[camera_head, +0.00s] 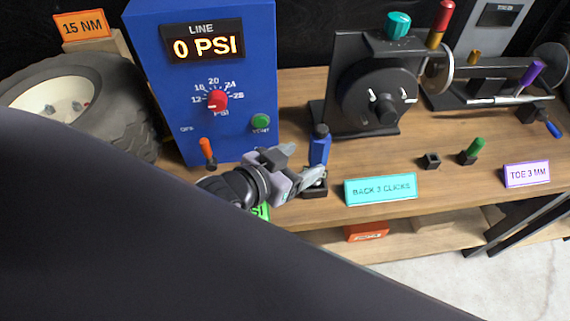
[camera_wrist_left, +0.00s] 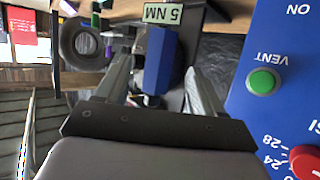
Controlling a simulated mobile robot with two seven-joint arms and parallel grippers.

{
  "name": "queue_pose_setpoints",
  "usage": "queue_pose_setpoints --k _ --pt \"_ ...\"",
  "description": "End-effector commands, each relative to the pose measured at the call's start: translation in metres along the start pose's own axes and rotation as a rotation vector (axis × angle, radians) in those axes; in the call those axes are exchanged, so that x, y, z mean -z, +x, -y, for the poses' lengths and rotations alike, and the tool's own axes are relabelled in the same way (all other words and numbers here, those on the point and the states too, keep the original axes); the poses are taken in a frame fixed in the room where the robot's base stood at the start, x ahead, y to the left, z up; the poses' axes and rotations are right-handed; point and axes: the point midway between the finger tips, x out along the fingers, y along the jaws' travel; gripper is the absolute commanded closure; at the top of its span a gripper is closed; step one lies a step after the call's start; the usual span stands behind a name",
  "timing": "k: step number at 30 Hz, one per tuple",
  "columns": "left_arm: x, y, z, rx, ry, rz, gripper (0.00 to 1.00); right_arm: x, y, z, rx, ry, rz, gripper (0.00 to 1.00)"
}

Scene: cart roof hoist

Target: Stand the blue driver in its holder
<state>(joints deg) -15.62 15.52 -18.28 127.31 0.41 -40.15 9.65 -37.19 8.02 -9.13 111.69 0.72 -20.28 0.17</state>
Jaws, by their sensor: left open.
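The blue driver (camera_head: 320,148) has a blue handle with a dark top and stands upright at a small black holder (camera_head: 318,192) near the bench's front edge. Its lower part is hidden by my gripper, so I cannot tell how deep it sits. My left gripper (camera_head: 314,177) is open at the driver's lower end. In the left wrist view the blue handle (camera_wrist_left: 160,62) shows between the two spread fingers (camera_wrist_left: 160,88), with visible gaps on both sides. My right gripper is not in view.
A blue pressure box (camera_head: 225,125) with knob and green button stands close behind my left gripper. A black dial device (camera_head: 345,60) stands behind the driver. A teal sign (camera_head: 380,189), an empty-looking black socket (camera_head: 431,160) and a green driver (camera_head: 473,150) are to the right.

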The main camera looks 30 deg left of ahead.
Motion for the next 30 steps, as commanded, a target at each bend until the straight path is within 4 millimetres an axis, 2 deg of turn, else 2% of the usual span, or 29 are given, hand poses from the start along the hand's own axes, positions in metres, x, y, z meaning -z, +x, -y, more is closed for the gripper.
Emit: queue_pose_setpoints --k 3,10,30 --pt "-0.001 -0.019 0.000 -0.001 0.001 0.002 0.32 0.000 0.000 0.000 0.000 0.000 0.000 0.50" --pt "0.000 -0.038 0.000 0.000 0.001 0.000 0.32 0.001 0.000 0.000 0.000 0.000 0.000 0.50" --pt "0.000 -0.041 0.000 0.000 0.001 0.000 0.32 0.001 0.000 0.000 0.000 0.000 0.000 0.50"
